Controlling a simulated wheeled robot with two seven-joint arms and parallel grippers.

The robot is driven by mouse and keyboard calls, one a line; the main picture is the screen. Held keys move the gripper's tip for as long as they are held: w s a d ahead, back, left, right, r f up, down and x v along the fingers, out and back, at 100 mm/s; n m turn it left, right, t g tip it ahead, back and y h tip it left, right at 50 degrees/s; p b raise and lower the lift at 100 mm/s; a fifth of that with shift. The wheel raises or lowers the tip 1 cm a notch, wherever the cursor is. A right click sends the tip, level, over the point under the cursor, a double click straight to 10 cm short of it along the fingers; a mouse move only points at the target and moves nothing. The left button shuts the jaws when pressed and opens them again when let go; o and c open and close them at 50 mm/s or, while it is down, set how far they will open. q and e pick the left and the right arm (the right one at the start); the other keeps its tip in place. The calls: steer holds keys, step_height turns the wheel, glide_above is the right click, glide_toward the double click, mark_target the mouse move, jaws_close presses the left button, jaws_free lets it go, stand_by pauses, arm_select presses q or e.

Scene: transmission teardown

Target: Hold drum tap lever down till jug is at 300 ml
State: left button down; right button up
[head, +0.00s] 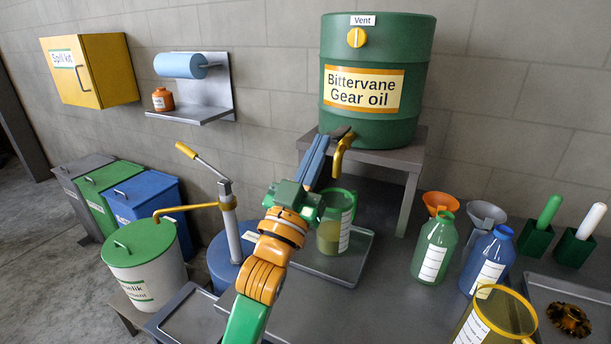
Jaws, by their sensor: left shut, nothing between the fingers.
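The green gear oil drum (376,105) stands on a grey stand (409,160) against the wall. Its yellow tap spout (343,156) points down at the front, and a dark piece that looks like the tap lever (339,132) shows just above it. My left gripper (323,143) is shut and empty, its blue fingers reaching up to the tap beside the lever; whether they touch it I cannot tell. The green-rimmed jug (330,238) stands below the spout, holding yellowish oil. Its scale is too small to read, and my gripper partly hides it. My right gripper is not in view.
The jug stands on a grey tray (345,277). Green (433,248) and blue (490,262) bottles, funnels and a yellow-rimmed jug (497,318) stand to the right. A hand pump (229,215) and a white green-lidded bucket (146,262) are on the left.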

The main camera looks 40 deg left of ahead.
arm_select(q)
steer(key=p+v, duration=0.1)
steer(key=v, duration=0.1)
steer(key=p+v, duration=0.1)
steer(key=v, duration=0.1)
steer(key=shift+s+f, duration=0.1)
steer(key=shift+f, duration=0.45)
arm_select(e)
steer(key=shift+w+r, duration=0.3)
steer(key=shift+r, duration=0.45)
arm_select(q)
steer(key=shift+a, duration=0.1)
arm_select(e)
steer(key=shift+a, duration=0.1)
